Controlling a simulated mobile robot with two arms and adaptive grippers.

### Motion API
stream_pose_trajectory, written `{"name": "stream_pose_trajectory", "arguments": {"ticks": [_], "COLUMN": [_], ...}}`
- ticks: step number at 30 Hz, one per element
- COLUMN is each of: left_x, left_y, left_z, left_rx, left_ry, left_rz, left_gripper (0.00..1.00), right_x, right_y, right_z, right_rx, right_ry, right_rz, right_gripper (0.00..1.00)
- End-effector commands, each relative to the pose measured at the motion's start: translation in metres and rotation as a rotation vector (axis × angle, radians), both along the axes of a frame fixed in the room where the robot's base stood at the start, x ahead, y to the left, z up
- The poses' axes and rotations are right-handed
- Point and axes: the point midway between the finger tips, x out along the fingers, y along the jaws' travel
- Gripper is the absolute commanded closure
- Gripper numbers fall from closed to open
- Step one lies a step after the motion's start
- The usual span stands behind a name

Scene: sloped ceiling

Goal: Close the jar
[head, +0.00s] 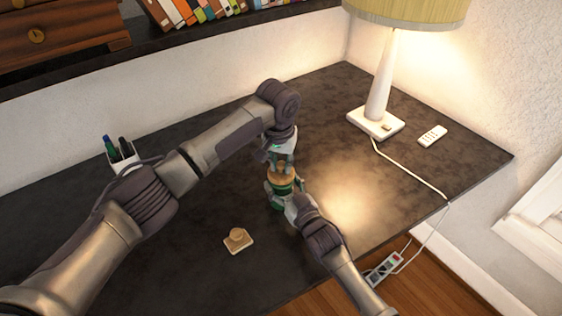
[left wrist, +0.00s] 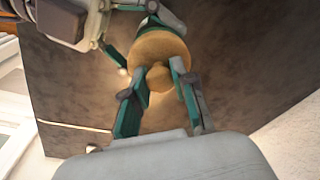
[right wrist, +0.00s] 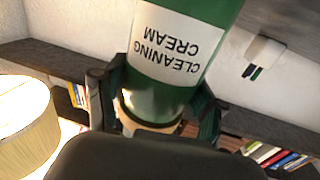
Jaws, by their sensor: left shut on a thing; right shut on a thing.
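The green jar (right wrist: 160,85) stands out in the right wrist view, with a white label reading "CLEANING CREAM" upside down in the picture. My right gripper (head: 283,198) is shut around the jar. A round tan lid (left wrist: 150,47) with a knob lies over the jar's top, and the head view shows it between my two grippers (head: 284,181). My left gripper (left wrist: 158,88) is shut on the lid's knob from above. The lid's tan edge (right wrist: 150,125) is against the jar's end; I cannot tell whether it is fully seated.
A small square pale piece with a round tan knob (head: 238,240) lies on the dark desk (head: 170,270). A pen cup (head: 122,158) stands at the left. A lamp (head: 378,118) and a white remote (head: 433,135) are at the right. The power strip (head: 384,268) is beyond the desk edge.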

Motion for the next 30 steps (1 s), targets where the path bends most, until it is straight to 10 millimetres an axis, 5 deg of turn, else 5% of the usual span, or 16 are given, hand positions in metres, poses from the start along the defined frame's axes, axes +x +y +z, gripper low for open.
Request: {"name": "stream_pose_trajectory", "arguments": {"ticks": [29,30], "left_x": [0.000,0.000], "left_y": [0.000,0.000], "left_z": [-0.013,-0.013], "left_rx": [0.001,0.000], "left_ry": [0.001,0.000], "left_rz": [-0.002,-0.002], "left_gripper": [0.97,0.70], "right_x": [0.000,0.000], "right_y": [0.000,0.000], "right_z": [0.000,0.000], "right_rx": [0.000,0.000], "right_ry": [0.000,0.000], "right_rz": [0.000,0.000], "right_gripper": [0.93,0.93]}}
